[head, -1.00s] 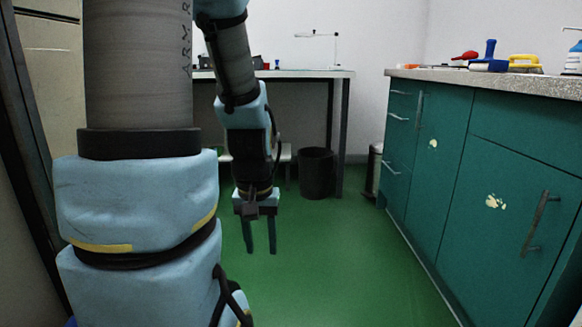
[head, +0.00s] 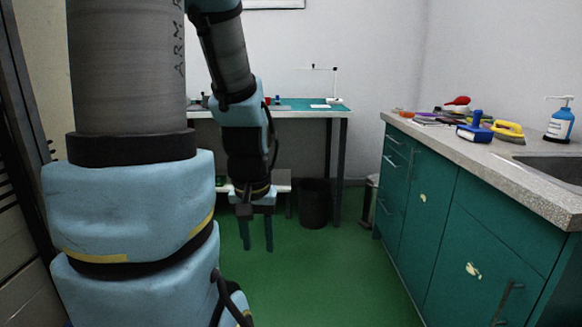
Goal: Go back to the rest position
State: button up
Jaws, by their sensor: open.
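My gripper (head: 257,235) hangs from my arm in the left middle of the head view, its two fingers pointing down over the green floor. The fingers are apart with nothing between them. My arm is bent, with the forearm coming down from the top of the picture. The large blue and grey links of my own arm fill the left side and hide what is behind them.
A green cabinet (head: 448,218) with a speckled counter lines the right, carrying tools, a soap bottle (head: 560,122) and a sink. A table (head: 300,108) with a teal top stands at the back, a dark bin (head: 314,204) below. The green floor (head: 330,275) is clear.

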notch_tip(320, 180, up, 14)
jog(key=p, duration=1.2)
jog(key=shift+r, duration=0.2)
